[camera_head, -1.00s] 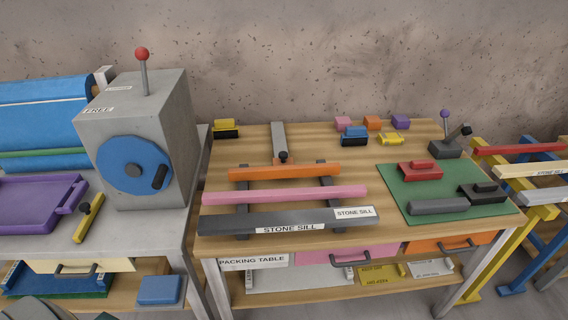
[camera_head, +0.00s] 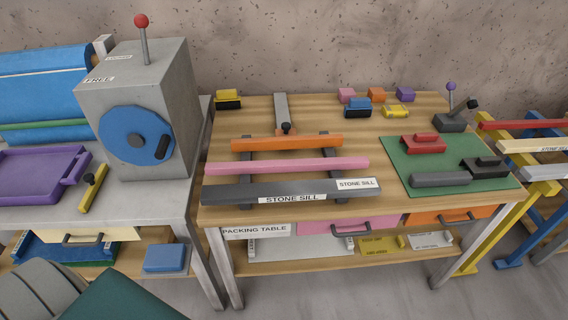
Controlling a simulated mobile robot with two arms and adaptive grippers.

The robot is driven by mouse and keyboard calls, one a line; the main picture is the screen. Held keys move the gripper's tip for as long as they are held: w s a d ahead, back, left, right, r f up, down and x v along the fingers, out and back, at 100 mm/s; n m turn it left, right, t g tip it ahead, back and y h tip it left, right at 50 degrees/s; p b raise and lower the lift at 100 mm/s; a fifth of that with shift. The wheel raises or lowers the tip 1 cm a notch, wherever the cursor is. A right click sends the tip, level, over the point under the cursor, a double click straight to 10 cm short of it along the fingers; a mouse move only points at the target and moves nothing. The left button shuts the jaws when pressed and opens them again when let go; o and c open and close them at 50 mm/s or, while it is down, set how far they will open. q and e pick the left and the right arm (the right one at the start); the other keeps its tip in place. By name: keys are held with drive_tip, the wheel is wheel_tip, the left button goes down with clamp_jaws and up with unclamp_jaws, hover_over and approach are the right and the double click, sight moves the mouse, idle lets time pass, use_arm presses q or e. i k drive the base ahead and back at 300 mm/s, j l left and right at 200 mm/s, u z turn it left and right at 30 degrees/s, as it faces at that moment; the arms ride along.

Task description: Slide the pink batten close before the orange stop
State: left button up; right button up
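The pink batten (camera_head: 286,166) is a long bar lying crosswise on two dark rails on the wooden table. The orange stop (camera_head: 287,143) is a similar bar behind it, roughly parallel, with a visible gap between them. In front of the pink batten lies the dark grey stone sill (camera_head: 240,193), labelled STONE SILL. A black knob (camera_head: 286,128) on a grey strip stands just behind the orange stop's middle. Neither of my grippers is in view, and nothing touches the batten from above.
A green mat (camera_head: 398,150) with red, black and grey blocks lies on the right. Small coloured blocks and a yellow-and-black block (camera_head: 228,99) stand along the back. A grey machine (camera_head: 150,100) with a blue wheel stands left. Open wood (camera_head: 230,118) lies behind the orange stop.

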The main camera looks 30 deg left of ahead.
sight(330, 163)
drive_tip(key=i+l+u, duration=0.55)
drive_tip(key=u, duration=0.2)
drive_tip(key=i+l+u, duration=0.35)
drive_tip(key=k+l, duration=0.05)
drive_tip(key=k, duration=0.05)
